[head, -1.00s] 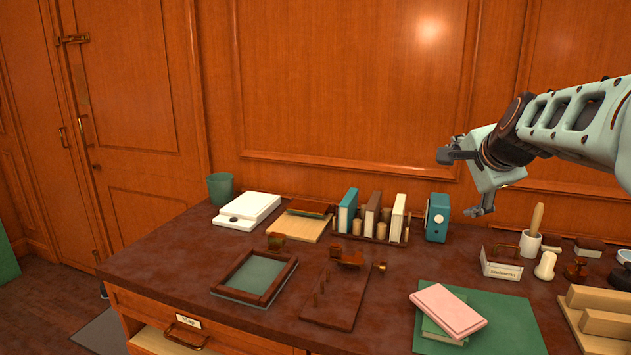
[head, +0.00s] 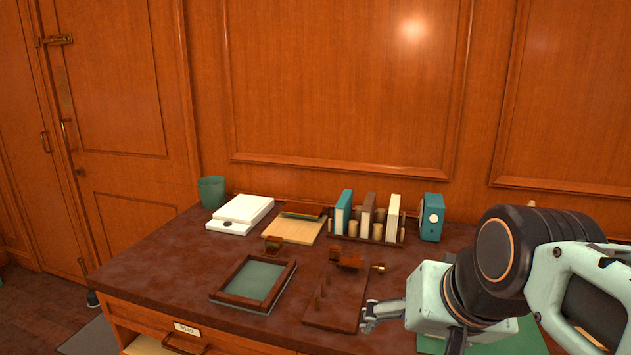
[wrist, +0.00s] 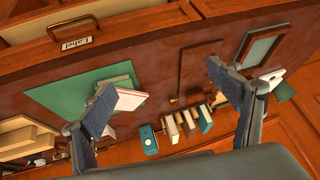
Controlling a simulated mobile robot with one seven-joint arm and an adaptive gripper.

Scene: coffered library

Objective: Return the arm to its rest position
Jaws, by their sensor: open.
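My arm reaches in from the right in the head view, large and close. My gripper (head: 411,332) is open, over the front right part of the desk. In the wrist view my gripper (wrist: 162,82) has its fingers wide apart, and nothing is held between them. Below it lies the dark brown desk top (wrist: 155,75). In that view the pink and green books (wrist: 125,98) show behind the left finger. In the head view my arm hides those books and most of the green mat (head: 520,340).
The desk bears a framed green panel (head: 256,280), a wooden board with brass fittings (head: 338,300), a book rack (head: 368,238), a teal box (head: 432,218), a white scale (head: 240,213) and a green cup (head: 212,192). A labelled drawer (head: 160,335) stands partly open. Air above the desk's left is free.

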